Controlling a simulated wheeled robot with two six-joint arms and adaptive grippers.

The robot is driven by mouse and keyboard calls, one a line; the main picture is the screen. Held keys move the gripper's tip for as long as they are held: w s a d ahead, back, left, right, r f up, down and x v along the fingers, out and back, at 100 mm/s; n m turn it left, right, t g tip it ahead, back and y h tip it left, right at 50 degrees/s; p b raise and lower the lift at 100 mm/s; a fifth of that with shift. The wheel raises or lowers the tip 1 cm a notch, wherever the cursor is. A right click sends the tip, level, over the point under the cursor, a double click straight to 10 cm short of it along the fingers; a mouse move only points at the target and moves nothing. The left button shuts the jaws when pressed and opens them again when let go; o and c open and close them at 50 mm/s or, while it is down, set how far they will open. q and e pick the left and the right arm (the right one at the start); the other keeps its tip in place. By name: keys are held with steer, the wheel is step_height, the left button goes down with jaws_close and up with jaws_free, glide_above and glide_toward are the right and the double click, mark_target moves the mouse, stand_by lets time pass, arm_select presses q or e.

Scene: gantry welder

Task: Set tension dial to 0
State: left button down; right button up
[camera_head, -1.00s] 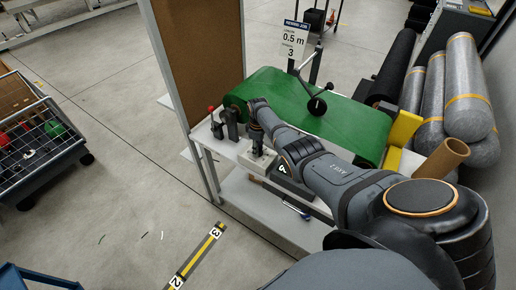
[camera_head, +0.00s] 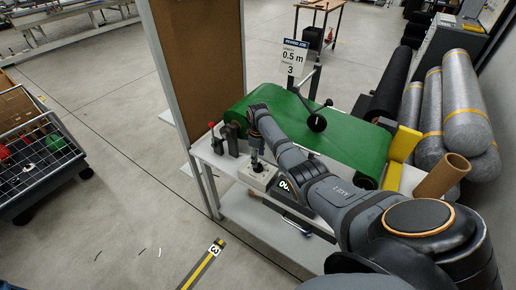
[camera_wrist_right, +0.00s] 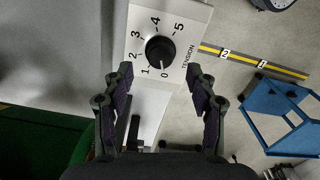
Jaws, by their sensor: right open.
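The tension dial is a black round knob (camera_wrist_right: 160,53) on a white box, its scale running 0 to 5 with TENSION printed beside it. A faint light mark seems to show on the knob near the 0, but it is too small to read surely. The white dial box (camera_head: 259,176) stands on the bench in the head view. My right gripper (camera_head: 257,156) is just above this box, pointing down. My left gripper is not in view.
A red-tipped lever (camera_head: 212,128) stands left of the gripper. A green belt roll (camera_head: 335,135) lies behind, below a rewind job sign (camera_head: 292,58) reading 0.5 m and 3. A dark numbered display (camera_head: 284,186) sits right of the box. A brown board (camera_head: 200,65) stands at left.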

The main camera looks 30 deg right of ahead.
step_height(320, 180, up, 8)
steer(key=shift+f, duration=0.25)
